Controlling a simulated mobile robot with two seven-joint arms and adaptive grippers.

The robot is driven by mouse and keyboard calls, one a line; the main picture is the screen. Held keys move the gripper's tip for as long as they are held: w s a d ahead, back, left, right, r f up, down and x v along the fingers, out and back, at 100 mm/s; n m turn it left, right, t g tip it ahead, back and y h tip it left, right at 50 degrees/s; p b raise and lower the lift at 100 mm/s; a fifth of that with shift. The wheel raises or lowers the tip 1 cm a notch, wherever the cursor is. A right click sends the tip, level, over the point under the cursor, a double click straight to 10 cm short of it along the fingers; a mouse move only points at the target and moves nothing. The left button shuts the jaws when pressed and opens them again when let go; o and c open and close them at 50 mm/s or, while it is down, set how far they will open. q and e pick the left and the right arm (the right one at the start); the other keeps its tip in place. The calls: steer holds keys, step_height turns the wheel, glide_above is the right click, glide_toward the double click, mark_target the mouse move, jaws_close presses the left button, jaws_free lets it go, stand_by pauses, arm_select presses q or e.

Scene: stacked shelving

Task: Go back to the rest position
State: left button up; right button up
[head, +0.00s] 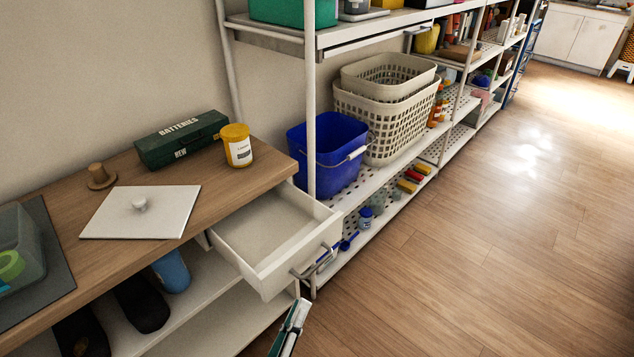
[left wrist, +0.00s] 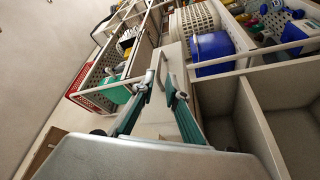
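My left gripper (head: 292,328) shows at the bottom edge of the head view, below the open drawer (head: 270,280). It is apart from the drawer handle (head: 316,262). In the left wrist view its two teal fingers with grey ends (left wrist: 162,78) lean toward each other at the tips. Nothing is clearly held between them, and the opening at the tips is hard to judge. The drawer is pulled out under the wooden counter (head: 228,190) and looks empty. My right gripper is in neither view.
A batteries box (head: 180,138), yellow-lidded jar (head: 237,146) and white lid (head: 141,212) are on the counter. A blue bucket (head: 328,150) and baskets (head: 384,115) stand on shelving. The wooden floor (head: 470,245) at right is clear.

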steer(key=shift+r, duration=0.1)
arm_select(q)
steer(key=s+a+f+m+g+y+p, duration=0.3)
steer(key=s+a+f+m+g+p, duration=0.3)
steer(key=s+a+f+m+g, duration=0.3)
steer(key=s+a+f+m, duration=0.1)
steer(key=a+f+m, duration=0.1)
steer(key=a+m, duration=0.1)
steer(key=shift+s+a+m+y+p, duration=0.3)
steer(key=shift+s+a+y+p, duration=0.1)
steer(key=shift+a, duration=0.1)
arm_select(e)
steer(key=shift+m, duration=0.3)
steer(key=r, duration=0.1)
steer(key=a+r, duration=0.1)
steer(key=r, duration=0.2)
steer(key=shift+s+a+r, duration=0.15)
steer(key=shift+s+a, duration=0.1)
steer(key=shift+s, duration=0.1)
arm_select(q)
steer(key=shift+w, duration=0.1)
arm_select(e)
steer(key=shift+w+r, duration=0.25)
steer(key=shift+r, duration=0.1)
